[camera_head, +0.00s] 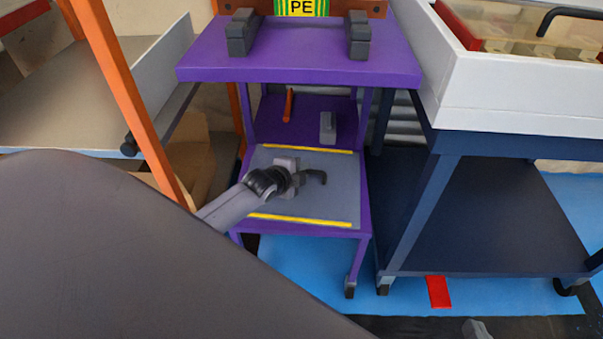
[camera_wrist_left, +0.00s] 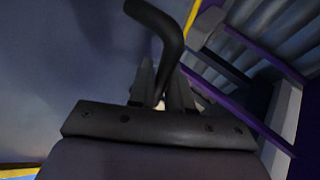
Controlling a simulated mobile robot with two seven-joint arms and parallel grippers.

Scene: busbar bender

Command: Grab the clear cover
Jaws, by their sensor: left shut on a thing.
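A flat grey, see-through-looking panel with yellow strips along two edges, seemingly the clear cover (camera_head: 324,201), lies on the lower level of the purple cart. A bent black handle (camera_head: 318,175) stands up from around its middle. My left gripper (camera_head: 297,180) reaches in from the left and is shut on this handle. In the left wrist view the black handle (camera_wrist_left: 168,40) rises between my left gripper's fingers (camera_wrist_left: 160,88), with the panel's surface behind. The handle's lower part is hidden by the fingers.
The purple cart's top shelf (camera_head: 300,60) overhangs the panel and carries a bar marked PE (camera_head: 301,8). Purple posts flank the lower level. A dark blue stand (camera_head: 490,205) with a white tray (camera_head: 515,110) is close on the right; an orange post (camera_head: 140,110) is on the left.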

